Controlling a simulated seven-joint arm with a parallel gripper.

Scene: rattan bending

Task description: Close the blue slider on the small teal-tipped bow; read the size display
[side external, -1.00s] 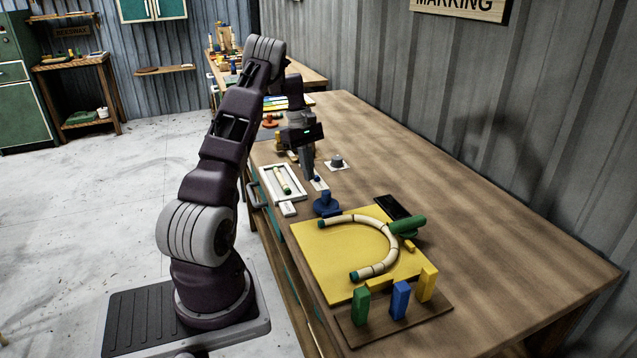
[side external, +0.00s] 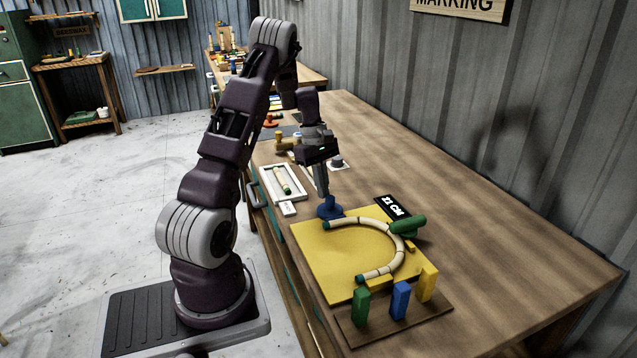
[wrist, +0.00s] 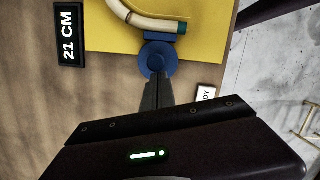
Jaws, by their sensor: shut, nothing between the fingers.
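The bow (side external: 385,240) is a pale jointed arc with teal tips, lying on the yellow board (side external: 315,262). The blue slider (side external: 330,208) has a round knob and stands at the board's far edge, against the bow's upper tip. In the wrist view the slider (wrist: 158,58) meets the bow's teal tip (wrist: 182,28). My gripper (side external: 324,194) is shut and empty, its fingertips at the knob's side away from the board; contact looks likely. The black size display (wrist: 69,35) is lit and reads 21 CM; it also shows at the board's far right (side external: 394,207).
A green handle-like piece (side external: 408,225) stands at the bow's right. Green (side external: 361,306), blue (side external: 400,299) and yellow (side external: 427,283) blocks stand along the near edge. A white tray (side external: 272,181) lies at the left. The table's right side is clear.

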